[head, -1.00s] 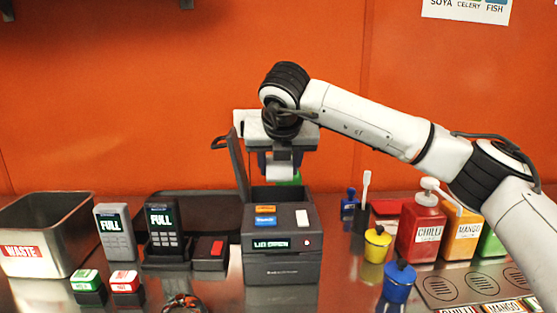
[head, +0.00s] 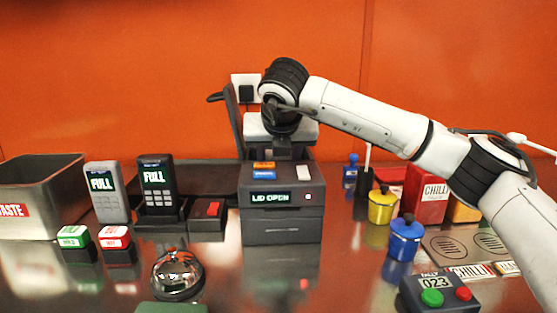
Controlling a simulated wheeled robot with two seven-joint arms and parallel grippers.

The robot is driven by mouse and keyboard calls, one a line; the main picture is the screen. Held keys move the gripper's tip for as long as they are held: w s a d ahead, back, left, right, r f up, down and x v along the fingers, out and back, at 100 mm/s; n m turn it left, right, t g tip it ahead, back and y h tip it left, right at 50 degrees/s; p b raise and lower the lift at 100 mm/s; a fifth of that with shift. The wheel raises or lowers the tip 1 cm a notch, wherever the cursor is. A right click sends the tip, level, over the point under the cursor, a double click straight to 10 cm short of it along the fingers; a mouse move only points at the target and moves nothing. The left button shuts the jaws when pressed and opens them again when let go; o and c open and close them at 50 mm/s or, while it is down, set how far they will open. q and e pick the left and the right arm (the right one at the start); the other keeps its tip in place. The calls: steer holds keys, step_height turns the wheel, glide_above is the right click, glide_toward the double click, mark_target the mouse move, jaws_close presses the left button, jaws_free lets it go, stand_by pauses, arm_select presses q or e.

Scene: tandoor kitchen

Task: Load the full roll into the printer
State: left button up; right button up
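The dark grey printer (head: 281,222) stands at the middle of the counter, and its display reads "LID OPEN". Its lid (head: 236,125) stands raised at the back left. My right gripper (head: 290,148) points down into the printer's open top from above. Its fingertips are hidden behind the printer's front, so I cannot see whether they are open or shut. The roll is hidden too, inside or behind the printer body. My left gripper is not in view.
A steel waste bin (head: 38,200) and two handsets (head: 155,185) reading "FULL" stand to the left. A bell (head: 178,272) is in front. Blue (head: 404,240) and yellow (head: 381,208) pots, sauce bottles and a tally box (head: 438,295) are right. A wall socket (head: 246,90) is behind.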

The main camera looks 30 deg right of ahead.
steer(key=shift+f, duration=0.1)
steer(key=o, duration=1.2)
steer(key=shift+c, duration=0.2)
steer(key=shift+r+p, duration=2.65)
steer(key=shift+r, duration=1.85)
